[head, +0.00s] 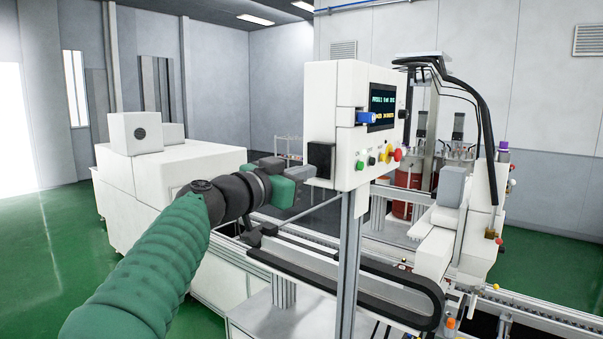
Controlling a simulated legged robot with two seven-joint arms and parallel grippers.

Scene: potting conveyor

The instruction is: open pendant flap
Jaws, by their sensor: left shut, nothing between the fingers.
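The white pendant box (347,80) stands on a grey post in the middle of the head view. Its right face carries a lit screen (382,108), a blue piece (372,118) and several coloured buttons. A black square panel (320,155) sits low on its left face; it may be the flap, and I cannot tell whether it is open or closed. My left gripper (303,171) is shut and empty. Its fingertips are close to the lower edge of the black panel; I cannot tell whether they touch. My right gripper is out of view.
A conveyor line (340,270) with a black cable chain runs behind and below the pendant post. A white machine (450,225) stands to the right. A large white cabinet (165,170) is behind my left arm. Green floor (45,240) is open at the left.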

